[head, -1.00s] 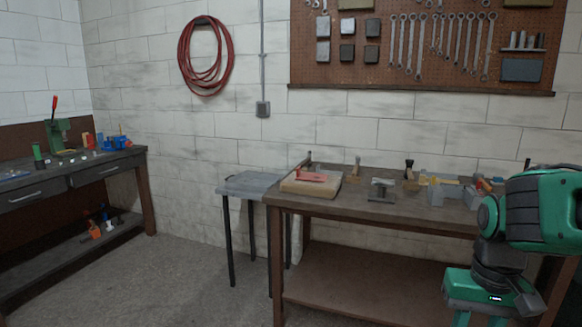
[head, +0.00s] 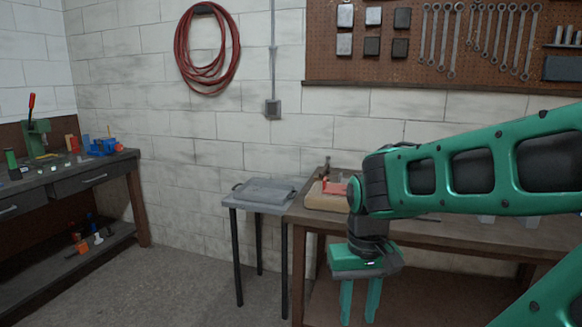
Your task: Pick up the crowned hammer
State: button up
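My gripper (head: 359,314) hangs fingers down in front of the bench's near edge, with its two fingers apart and nothing between them. My green arm crosses the right half of the head view and hides most of the bench top. A small dark upright thing (head: 326,165) shows at the back left of the bench; it may be part of a hammer, but it is too small to tell. I cannot make out the crowned hammer for certain.
The wooden bench (head: 299,215) carries a pale block (head: 325,200) with a red tool (head: 333,187) on it. A small table with a grey lid-like top (head: 262,192) stands beside it. A second workbench (head: 115,170) holds a green press (head: 36,140) at left. Floor between is clear.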

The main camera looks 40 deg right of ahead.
aim_at(325, 170)
jog(key=z, duration=0.25)
jog(key=i, duration=1.1)
jog(key=z, duration=0.85)
jog(key=i, duration=0.5)
jog(key=z, duration=0.3)
